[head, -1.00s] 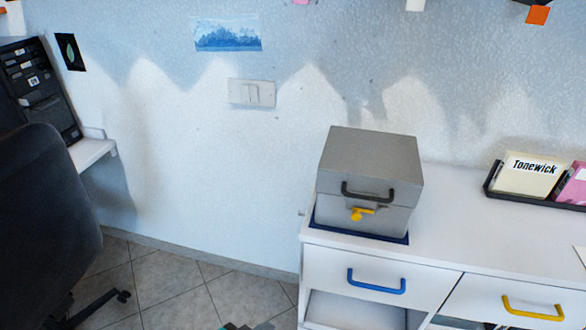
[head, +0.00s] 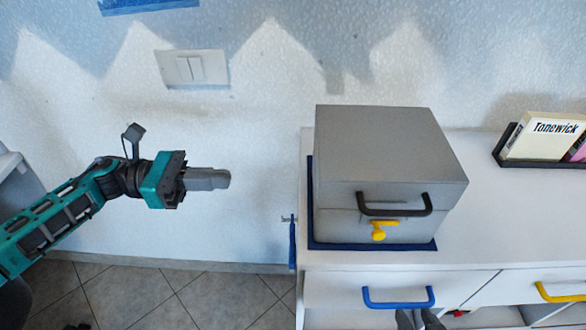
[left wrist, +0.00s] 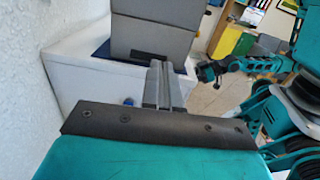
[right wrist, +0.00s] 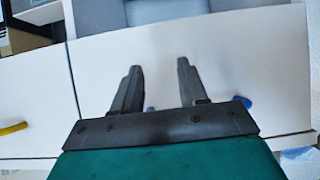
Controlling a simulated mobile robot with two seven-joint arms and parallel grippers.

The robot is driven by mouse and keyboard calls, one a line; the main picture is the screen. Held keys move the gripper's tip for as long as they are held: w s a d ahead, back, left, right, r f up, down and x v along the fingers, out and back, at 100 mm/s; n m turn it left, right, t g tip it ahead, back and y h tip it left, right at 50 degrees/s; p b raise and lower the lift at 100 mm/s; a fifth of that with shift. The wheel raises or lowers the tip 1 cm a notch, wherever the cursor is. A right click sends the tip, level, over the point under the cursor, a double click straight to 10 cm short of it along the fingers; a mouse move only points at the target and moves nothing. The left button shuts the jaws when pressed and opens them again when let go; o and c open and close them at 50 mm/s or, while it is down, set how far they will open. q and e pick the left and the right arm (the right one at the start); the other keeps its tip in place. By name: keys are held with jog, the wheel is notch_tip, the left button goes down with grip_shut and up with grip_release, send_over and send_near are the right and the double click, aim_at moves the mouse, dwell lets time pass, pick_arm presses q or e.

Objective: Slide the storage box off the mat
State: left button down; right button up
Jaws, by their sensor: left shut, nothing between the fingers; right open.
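The grey storage box (head: 390,160) has a black handle (head: 395,208) and a yellow latch (head: 382,230). It stands upright on the dark blue mat (head: 370,246) on the white cabinet, most of the mat hidden beneath it. In the left wrist view the box (left wrist: 150,32) is ahead, with the mat (left wrist: 102,50) edge showing. My left gripper (head: 228,179) is shut and empty, left of the box and apart from it. My right gripper (right wrist: 156,78) is open and empty in front of the drawer; its fingertips show at the bottom of the head view (head: 422,320).
Under the box is a drawer with a blue handle (head: 398,300); a yellow handle (head: 560,294) is to its right. A black tray (head: 510,155) holds the Tonewick item (head: 545,135) at the right. The cabinet top between box and tray is clear. A wall lies behind.

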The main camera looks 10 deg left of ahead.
pick_arm(q)
jog(key=p+x, duration=0.3)
jog(key=x, duration=1)
jog(key=shift+s+d+m+g, duration=0.15)
jog(key=shift+d+m+g, duration=0.15)
jog(key=shift+d, duration=0.15)
pick_arm(e)
jog(key=shift+s+d+r+h, duration=0.3)
jog(key=shift+s+d+r, duration=0.15)
jog(key=shift+d+r, duration=0.2)
pick_arm(q)
jog(key=shift+f, duration=0.1)
pick_arm(e)
jog(key=shift+a, duration=0.15)
